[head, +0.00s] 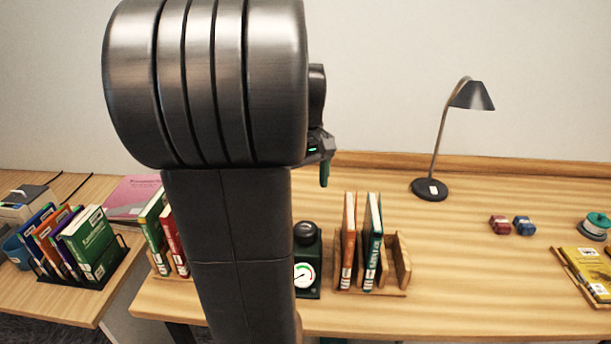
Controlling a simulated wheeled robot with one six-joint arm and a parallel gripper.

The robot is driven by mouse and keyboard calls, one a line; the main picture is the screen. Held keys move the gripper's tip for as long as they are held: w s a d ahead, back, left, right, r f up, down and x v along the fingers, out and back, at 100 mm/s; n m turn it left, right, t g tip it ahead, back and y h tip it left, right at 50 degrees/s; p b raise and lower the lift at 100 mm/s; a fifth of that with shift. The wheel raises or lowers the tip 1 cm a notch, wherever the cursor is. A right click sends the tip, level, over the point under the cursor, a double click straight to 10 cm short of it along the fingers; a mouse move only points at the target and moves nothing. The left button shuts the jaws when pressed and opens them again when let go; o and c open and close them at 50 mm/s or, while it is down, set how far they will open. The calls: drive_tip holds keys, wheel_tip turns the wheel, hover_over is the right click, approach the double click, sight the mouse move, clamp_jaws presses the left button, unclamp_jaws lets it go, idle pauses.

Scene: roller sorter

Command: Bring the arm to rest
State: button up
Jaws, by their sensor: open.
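My arm stands upright in the left middle of the head view and hides part of the desk behind it. My gripper (324,170) shows only in part, to the right of the arm's large dark joint. A finger with a green tip points down, and a small green light shows on the gripper's body. It is above the desk, apart from the things on it, with nothing seen in it. The other finger is hidden, and the jaws are open.
A wooden rack (402,262) holds an orange book (348,240) and a teal book (373,240). Beside it stands a dark green device with a dial (305,275). A lamp (430,188) stands further back. A book rack (125,250) is at left.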

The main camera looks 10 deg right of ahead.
sight(306, 227)
drive_tip(key=shift+r, duration=0.85)
drive_tip(key=shift+f, duration=0.15)
wheel_tip(306, 227, down, 14)
drive_tip(key=shift+r, duration=0.15)
